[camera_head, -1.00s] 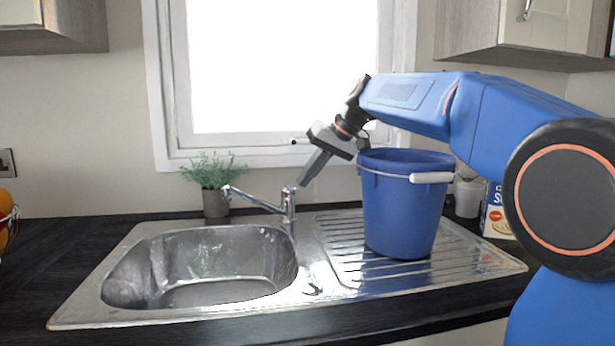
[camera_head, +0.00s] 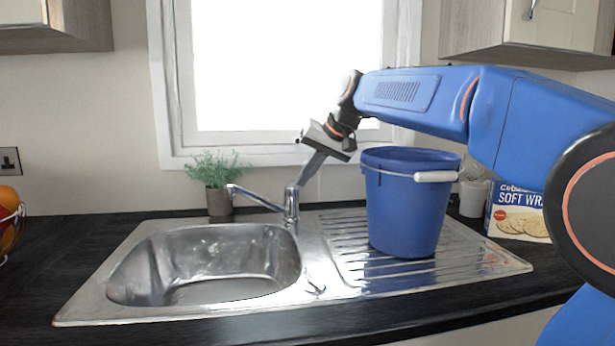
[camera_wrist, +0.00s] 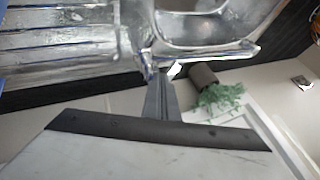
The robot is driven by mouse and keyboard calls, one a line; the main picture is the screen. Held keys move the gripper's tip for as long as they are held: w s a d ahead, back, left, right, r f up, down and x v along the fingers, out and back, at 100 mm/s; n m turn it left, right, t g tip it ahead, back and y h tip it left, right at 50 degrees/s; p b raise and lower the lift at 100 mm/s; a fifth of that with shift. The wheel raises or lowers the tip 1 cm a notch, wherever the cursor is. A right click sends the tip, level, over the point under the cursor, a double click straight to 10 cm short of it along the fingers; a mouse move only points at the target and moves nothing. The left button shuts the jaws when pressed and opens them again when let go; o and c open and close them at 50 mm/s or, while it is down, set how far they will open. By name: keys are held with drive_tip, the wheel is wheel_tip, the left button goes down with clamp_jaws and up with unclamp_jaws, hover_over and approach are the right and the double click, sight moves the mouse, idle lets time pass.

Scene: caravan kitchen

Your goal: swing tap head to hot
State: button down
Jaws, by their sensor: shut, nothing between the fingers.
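The chrome mixer tap (camera_head: 290,205) stands at the back of the steel sink, between the bowl and the drainer. Its spout points left over the bowl (camera_head: 200,265). My gripper (camera_head: 303,182) is shut and empty, slanting down from the upper right, with its tips at the top of the tap. I cannot tell whether they touch it. In the wrist view my shut fingers (camera_wrist: 160,95) point at the tap (camera_wrist: 165,68), which they partly hide. The hot and cold marks cannot be made out.
A blue bucket (camera_head: 405,205) with a white handle stands on the drainer (camera_head: 470,262), just right of the tap and under my arm. A potted plant (camera_head: 218,180) stands behind the spout. A wrap box (camera_head: 515,212) and a fruit basket (camera_head: 8,235) stand at either side.

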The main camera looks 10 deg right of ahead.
sight(289, 185)
drive_tip(key=shift+s+a+m+t+h, duration=0.15)
drive_tip(key=shift+a+m+t+h, duration=0.15)
drive_tip(key=shift+a+m+h, duration=0.4)
drive_tip(key=shift+s+a+m+t+h, duration=0.1)
drive_tip(key=shift+a+m+t+h, duration=0.25)
drive_tip(key=shift+m, duration=0.55)
drive_tip(key=shift+w+a, duration=0.1)
drive_tip(key=shift+a, duration=0.9)
